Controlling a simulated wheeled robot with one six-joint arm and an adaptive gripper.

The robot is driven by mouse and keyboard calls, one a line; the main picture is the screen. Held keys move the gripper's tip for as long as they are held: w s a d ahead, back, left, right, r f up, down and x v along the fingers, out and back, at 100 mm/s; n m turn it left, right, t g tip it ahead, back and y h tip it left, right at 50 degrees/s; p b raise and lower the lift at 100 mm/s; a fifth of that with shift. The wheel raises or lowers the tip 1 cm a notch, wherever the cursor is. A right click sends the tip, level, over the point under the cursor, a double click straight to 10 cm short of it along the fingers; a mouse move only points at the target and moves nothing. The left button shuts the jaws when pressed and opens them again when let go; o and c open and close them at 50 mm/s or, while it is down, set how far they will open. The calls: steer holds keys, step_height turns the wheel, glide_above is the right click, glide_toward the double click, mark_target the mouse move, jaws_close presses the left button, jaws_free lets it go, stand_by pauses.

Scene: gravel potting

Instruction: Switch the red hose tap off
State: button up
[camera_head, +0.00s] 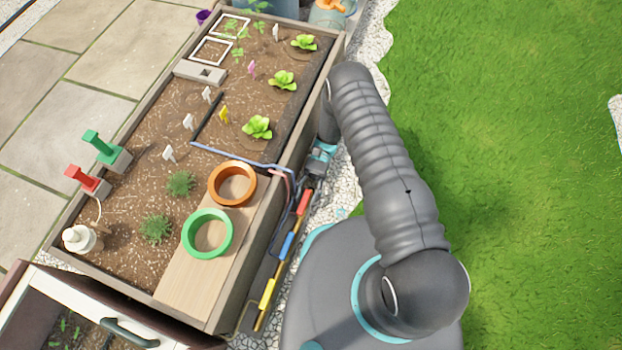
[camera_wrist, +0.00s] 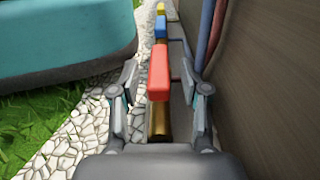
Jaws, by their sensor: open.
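The red hose tap (camera_head: 304,201) has a block-shaped red handle over a brass pipe on the planter's outer right side. Its long side looks in line with the pipe. In the wrist view the red handle (camera_wrist: 159,76) lies straight ahead, between the lines of my two fingers. My gripper (camera_wrist: 160,82) is open, with one finger on each side of the handle; I cannot tell whether either touches it. In the head view my gripper (camera_head: 317,168) is low beside the planter, just beyond the red tap, partly hidden by my arm.
A blue tap (camera_head: 287,245) and a yellow tap (camera_head: 267,292) follow on the same pipe. The planter wall (camera_wrist: 262,95) rises close on the right in the wrist view. Blue and red hoses (camera_wrist: 208,30) run along it. Pale gravel (camera_wrist: 95,130) lies on the left.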

steer(key=v, duration=0.8)
steer(key=shift+w, duration=0.35)
steer(key=shift+v, duration=0.8)
